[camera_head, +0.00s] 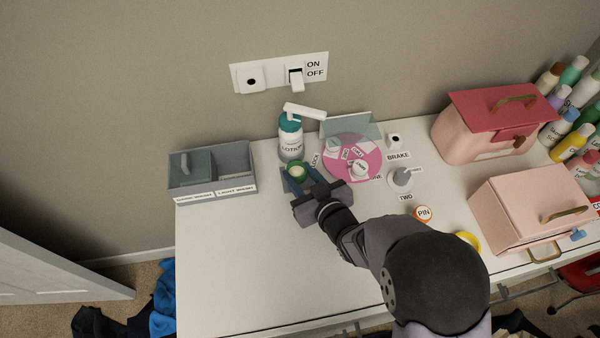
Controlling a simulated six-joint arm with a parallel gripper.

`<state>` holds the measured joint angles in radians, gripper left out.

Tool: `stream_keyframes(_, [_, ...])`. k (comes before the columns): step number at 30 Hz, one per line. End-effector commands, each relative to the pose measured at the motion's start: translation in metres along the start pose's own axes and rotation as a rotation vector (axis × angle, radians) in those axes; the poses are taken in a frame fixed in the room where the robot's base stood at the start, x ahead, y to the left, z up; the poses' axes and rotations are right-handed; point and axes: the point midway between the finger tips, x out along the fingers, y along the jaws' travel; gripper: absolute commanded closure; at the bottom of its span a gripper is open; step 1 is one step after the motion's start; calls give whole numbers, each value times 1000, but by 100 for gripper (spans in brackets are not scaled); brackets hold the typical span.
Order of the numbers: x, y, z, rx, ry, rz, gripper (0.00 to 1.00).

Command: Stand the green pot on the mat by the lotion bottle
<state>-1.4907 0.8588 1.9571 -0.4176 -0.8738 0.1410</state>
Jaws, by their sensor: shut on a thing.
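The green pot (296,168) is small and round with a pale top. My gripper (297,178) is shut on it, with a finger at each side. The pot is just in front of the white lotion bottle (291,146), which has a teal collar and a white pump. I cannot tell whether the pot touches the tabletop. A flat round pink disc (374,164) lies to the right of the bottle, with labels and small pieces on it.
A grey divided box (208,190) stands at the left. A teal panel (365,125) rises behind the disc. A grey knob (402,177), an orange PIN piece (423,213) and pink boxes (500,135) are to the right. The white tabletop (250,270) is clear at front left.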

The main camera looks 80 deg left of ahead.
Motion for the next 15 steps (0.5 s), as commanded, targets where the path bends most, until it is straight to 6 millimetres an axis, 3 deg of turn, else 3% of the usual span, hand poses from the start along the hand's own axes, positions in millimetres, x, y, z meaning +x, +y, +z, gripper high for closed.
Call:
stream_keyframes(13, [2,0,5,0,2,0,90])
stream_keyframes(14, [2,0,5,0,1,0,63])
stream_keyframes(15, [2,0,4,0,1,0,54])
